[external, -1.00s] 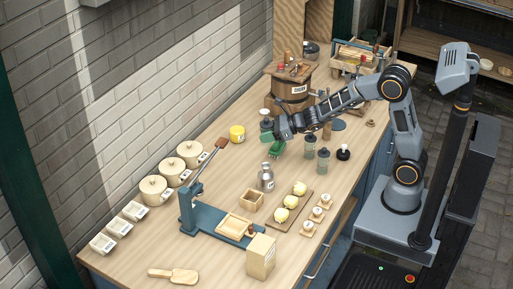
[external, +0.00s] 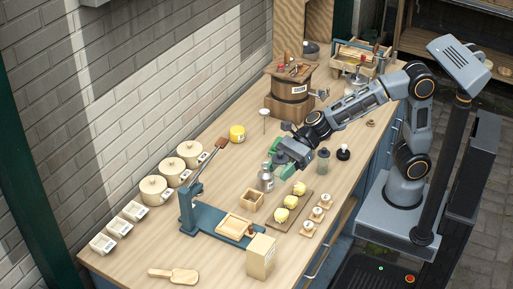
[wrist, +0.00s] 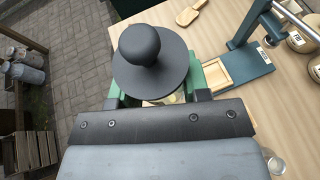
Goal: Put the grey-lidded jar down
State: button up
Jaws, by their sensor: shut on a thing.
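My gripper (external: 280,157) is over the middle of the worktop, just behind the metal can. In the wrist view its green fingers (wrist: 160,92) are shut on the grey-lidded jar, one on each side. The jar's dark grey round lid with a ball knob (wrist: 145,65) faces the camera. A pale bit of the jar's body shows below the lid; the rest is hidden. In the external view the gripper hides most or all of the jar. I cannot tell whether its base touches the worktop.
The metal can (external: 266,178) stands close in front of my gripper. A glass jar (external: 323,160) and a black-knobbed thing (external: 343,152) stand to the right. The wooden churn (external: 291,100) stands behind.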

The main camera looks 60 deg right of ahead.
jog(key=s+a+r+n+g, duration=0.2)
jog(key=s+a+n+g, duration=0.15)
jog(key=s, duration=0.65)
jog(key=p, duration=0.2)
send_over(261, 243)
jog(key=shift+g+y, duration=0.25)
jog(key=shift+y, duration=0.15)
jog(key=f, duration=0.9)
jog(key=shift+s+d+f, duration=0.15)
jog(key=shift+s+f, duration=0.05)
jog(key=shift+f, duration=0.05)
jog(key=f, duration=0.2)
jog(key=f+p, duration=0.1)
jog(key=shift+w+a+f, duration=0.1)
jog(key=shift+w+a, duration=0.05)
jog(key=shift+a, duration=0.1)
jog(key=shift+f, duration=0.3)
jog(key=shift+f, duration=0.15)
jog(key=o, duration=1)
